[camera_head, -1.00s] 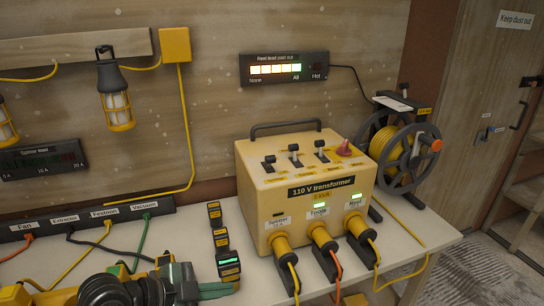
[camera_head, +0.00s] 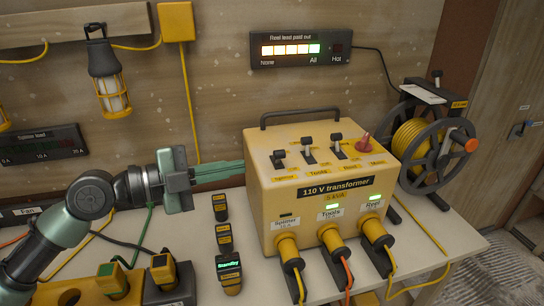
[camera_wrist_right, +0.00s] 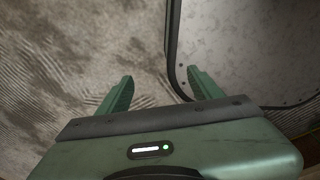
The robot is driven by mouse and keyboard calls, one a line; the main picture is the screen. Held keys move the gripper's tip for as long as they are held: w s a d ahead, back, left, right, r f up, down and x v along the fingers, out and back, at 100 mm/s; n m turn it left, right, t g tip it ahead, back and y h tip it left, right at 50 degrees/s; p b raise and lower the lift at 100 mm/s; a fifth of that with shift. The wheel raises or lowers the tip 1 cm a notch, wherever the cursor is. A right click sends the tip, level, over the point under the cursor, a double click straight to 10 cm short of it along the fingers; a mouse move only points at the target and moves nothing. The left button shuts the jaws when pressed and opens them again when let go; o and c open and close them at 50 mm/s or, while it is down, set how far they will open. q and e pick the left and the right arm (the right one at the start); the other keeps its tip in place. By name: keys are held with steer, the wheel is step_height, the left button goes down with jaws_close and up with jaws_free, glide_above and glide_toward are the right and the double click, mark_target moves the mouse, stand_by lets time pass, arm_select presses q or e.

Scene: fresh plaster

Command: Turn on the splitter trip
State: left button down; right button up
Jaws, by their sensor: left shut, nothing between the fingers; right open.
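The yellow 110 V transformer (camera_head: 262,205) stands on the bench. On its top sit the splitter switch (camera_head: 279,157), the tools switch (camera_head: 307,143), the reel switch (camera_head: 336,140) and a red knob (camera_head: 364,143). The splitter lever sits lower than the other two. The splitter lamp (camera_head: 288,215) is dark; the tools lamp (camera_head: 332,206) and reel lamp (camera_head: 375,197) glow green. My left gripper (camera_head: 242,168) is shut and empty, its tips pointing right by the transformer's left side, left of the splitter switch; contact is unclear. My right gripper (camera_wrist_right: 158,85) is open and empty, away from the transformer.
Yellow plugs with cables fill the transformer's front. A cable reel (camera_head: 425,150) stands to the right. Several small handheld units, one lit (camera_head: 229,266), lie left of the transformer. A carry handle (camera_head: 315,115) arches behind the switches. A lit reel panel (camera_head: 300,48) hangs above.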

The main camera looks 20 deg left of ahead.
mark_target(279, 158)
arm_select(q)
steer(key=w+d+p, duration=0.1)
steer(key=w+p, duration=0.1)
steer(key=w, duration=0.1)
steer(key=w+d+f+p, duration=0.1)
steer(key=w+d+p, duration=0.1)
steer(key=w, duration=0.1)
steer(key=w+d+f+p, duration=0.1)
steer(key=w+d+p, duration=0.1)
steer(key=w+p, duration=0.1)
steer(key=shift+w+d+f, duration=0.1)
steer(key=shift+w+f, duration=0.05)
steer(key=shift+w, duration=0.1)
steer(key=shift+w+a+f, duration=0.25)
steer(key=shift+a, duration=0.05)
